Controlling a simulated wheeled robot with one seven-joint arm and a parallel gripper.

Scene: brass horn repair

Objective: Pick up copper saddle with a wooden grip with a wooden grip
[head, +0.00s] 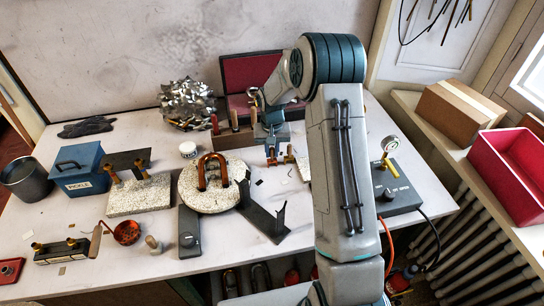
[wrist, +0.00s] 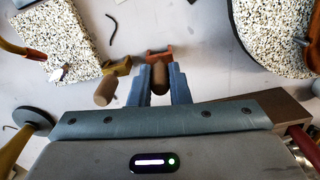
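The copper saddle (wrist: 158,54) is a small reddish forked piece with a rounded brown wooden grip (wrist: 158,80). In the wrist view the grip lies between the two blue fingers of my gripper (wrist: 158,84), and the saddle shows just beyond the fingertips. The fingers are very close to the grip on both sides; whether they press on it is not clear. In the head view my gripper (head: 271,146) is low over the bench, with the copper saddle (head: 272,160) just beneath it. I cannot tell whether the saddle touches the bench.
A brass piece with a wooden grip (wrist: 112,80) lies close beside my gripper. A round speckled slab (head: 192,194) and a copper U-bend are to the left in the head view. A box with an open red-lined lid (head: 240,72) stands behind. The bench front is partly clear.

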